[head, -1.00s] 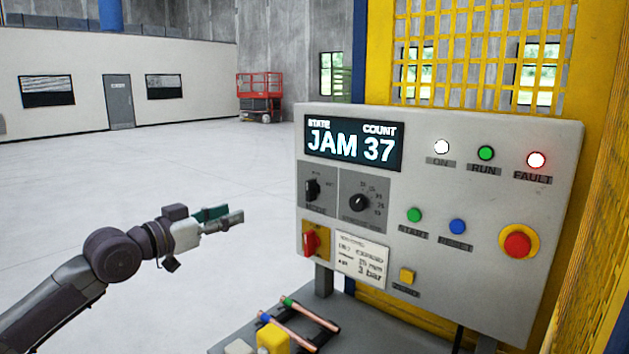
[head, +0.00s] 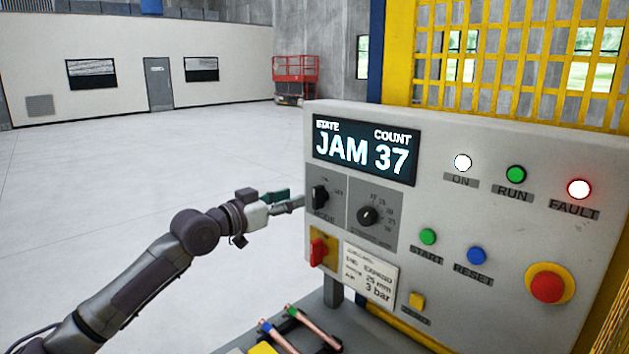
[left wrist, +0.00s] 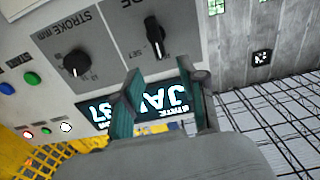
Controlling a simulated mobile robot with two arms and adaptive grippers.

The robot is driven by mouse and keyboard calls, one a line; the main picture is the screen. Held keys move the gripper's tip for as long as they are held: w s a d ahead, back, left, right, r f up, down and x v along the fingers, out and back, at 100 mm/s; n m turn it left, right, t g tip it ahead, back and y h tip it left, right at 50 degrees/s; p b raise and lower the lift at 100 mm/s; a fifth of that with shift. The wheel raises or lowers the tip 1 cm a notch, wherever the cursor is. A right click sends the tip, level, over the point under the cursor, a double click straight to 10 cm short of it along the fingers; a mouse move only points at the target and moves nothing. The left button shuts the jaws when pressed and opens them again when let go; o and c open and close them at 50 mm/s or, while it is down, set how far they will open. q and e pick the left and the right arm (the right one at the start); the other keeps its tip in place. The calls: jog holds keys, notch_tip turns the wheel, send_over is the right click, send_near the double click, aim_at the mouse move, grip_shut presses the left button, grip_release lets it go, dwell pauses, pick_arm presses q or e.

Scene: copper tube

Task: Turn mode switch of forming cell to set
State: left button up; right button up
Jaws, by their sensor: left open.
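The forming cell's grey control panel (head: 440,155) fills the right of the head view. Its black mode switch (head: 320,196) is a knob on a grey plate at the panel's left edge, with "MODE" below it. It also shows in the left wrist view (left wrist: 154,32), its handle roughly upright there. My left gripper (head: 291,201) is open and empty, just left of the mode switch in the head view. In the left wrist view its two green-padded fingers (left wrist: 160,92) stand apart, with the switch beyond their tips; I see no contact. My right gripper is not in view.
The stroke knob (head: 367,216) is right of the mode switch, with a red switch (head: 318,252) below. The display (head: 365,150) reads JAM 37, and the fault lamp (head: 579,189) glows red. Copper tubes (head: 310,328) lie below the panel. Open floor is on the left.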

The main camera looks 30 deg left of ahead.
aim_at(314, 191)
pick_arm(q)
jog(key=p+x, duration=0.2)
jog(key=x, duration=0.5)
jog(key=shift+w+d+p, duration=0.15)
jog(key=shift+w+p, duration=0.15)
jog(key=shift+w, duration=0.15)
jog(key=shift+w+f, duration=0.1)
jog(key=shift+w, duration=0.05)
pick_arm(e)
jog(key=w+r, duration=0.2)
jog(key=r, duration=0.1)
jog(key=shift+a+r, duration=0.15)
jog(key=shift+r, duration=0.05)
pick_arm(q)
jog(key=shift+c, duration=0.4)
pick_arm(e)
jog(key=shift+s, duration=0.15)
pick_arm(q)
grip_shut()
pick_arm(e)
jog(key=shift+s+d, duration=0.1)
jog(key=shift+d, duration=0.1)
